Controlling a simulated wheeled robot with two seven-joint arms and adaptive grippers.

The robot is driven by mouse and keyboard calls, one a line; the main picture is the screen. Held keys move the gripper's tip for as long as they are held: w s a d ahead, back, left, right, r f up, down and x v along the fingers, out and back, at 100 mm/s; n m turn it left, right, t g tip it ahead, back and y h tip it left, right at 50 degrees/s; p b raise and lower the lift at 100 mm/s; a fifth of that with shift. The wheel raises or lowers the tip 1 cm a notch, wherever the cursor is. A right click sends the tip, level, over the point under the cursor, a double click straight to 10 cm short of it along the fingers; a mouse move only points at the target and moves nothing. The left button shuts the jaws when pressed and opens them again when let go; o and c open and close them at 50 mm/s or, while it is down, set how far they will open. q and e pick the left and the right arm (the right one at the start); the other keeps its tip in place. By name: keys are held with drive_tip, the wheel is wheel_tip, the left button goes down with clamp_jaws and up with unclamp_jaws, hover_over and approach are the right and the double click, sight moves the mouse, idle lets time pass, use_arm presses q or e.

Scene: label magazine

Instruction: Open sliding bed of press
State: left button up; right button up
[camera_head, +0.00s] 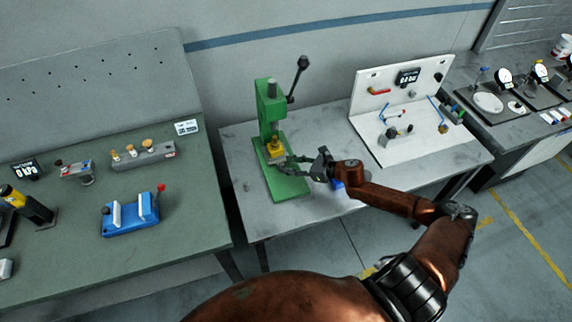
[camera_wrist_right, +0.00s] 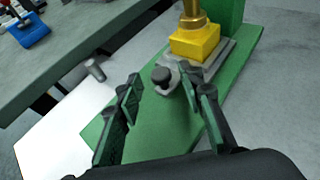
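The green press (camera_head: 268,112) stands on the grey middle table, with a black-knobbed lever at its upper right. Its grey sliding bed (camera_wrist_right: 213,62) sits on the green base (camera_wrist_right: 150,141) and carries a yellow block (camera_wrist_right: 195,42) under the brass-coloured ram (camera_wrist_right: 192,14). A dark round knob (camera_wrist_right: 161,76) sticks out from the front of the bed. My right gripper (camera_wrist_right: 168,98) is open, its two fingers on either side of the knob with visible gaps. In the head view the right gripper (camera_head: 296,165) is over the press base. My left gripper is not in view.
A white panel station (camera_head: 425,110) stands to the right on the same table. A blue vise (camera_head: 130,215) and small fixtures are on the green-grey table at left. A small grey peg (camera_wrist_right: 95,70) stands on the table beside the press base.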

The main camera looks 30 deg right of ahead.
drive_tip(key=shift+x, duration=0.9)
clamp_jaws()
